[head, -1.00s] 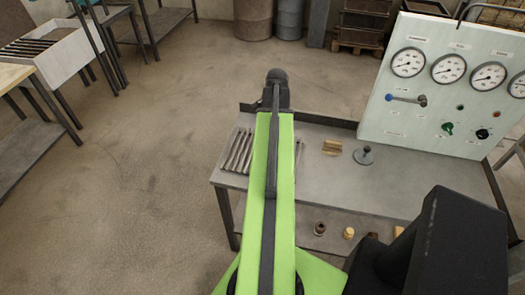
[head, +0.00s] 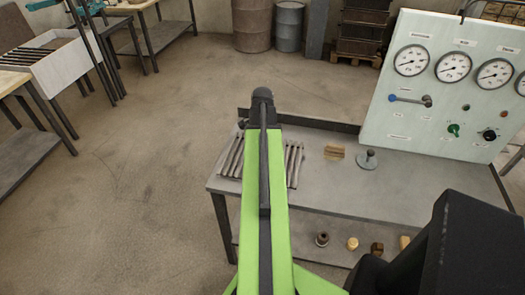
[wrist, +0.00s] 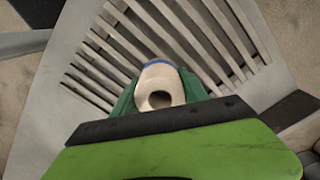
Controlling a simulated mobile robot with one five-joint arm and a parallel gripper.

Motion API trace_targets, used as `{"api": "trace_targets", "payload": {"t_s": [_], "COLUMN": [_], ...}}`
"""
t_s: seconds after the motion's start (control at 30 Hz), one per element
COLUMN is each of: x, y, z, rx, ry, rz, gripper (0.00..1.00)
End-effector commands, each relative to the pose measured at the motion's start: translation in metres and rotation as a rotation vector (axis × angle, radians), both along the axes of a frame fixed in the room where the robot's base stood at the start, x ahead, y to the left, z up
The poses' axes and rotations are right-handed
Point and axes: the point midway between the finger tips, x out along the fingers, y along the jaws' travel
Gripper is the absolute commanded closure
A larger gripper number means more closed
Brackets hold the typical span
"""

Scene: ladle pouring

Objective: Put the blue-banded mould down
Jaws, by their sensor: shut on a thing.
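The blue-banded mould (wrist: 163,80) is a pale, rounded piece with a dark round opening facing the wrist camera and a blue band at its far edge. My gripper (wrist: 160,92) is shut on it, with green pads on both sides. Behind the mould in the wrist view is a grate of pale slats (wrist: 112,50). I cannot tell whether the mould touches the slats or hangs above them. In the head view my green arm hides the gripper and the mould. The slats show there on both sides of the arm (head: 293,163).
The slats are on a grey metal table (head: 400,190). A brass-coloured block (head: 334,152) and a grey knobbed stand (head: 367,160) are to their right. A gauge panel (head: 440,90) rises at the back right. Several small pieces sit on the lower shelf (head: 300,240). Floor left of the table is clear.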

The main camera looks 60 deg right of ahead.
Motion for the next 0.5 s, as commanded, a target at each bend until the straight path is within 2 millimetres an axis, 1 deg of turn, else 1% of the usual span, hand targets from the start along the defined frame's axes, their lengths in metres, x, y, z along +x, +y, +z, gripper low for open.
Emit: {"api": "trace_targets", "payload": {"t_s": [0.07,0.1,0.23,0.27,0.5], "x": [0.0001,0.0002,0.0002,0.0003,0.0005], "y": [0.0001,0.0002,0.0001,0.0002,0.0003], "z": [-0.0041,-0.0033,-0.0026,-0.0026,-0.0026], "rx": [0.000,0.000,0.000,0.000,0.000], "ry": [0.000,0.000,0.000,0.000,0.000], "rz": [0.000,0.000,0.001,0.001,0.001], "gripper": [1.00,0.46,0.29,0.27,0.27]}}
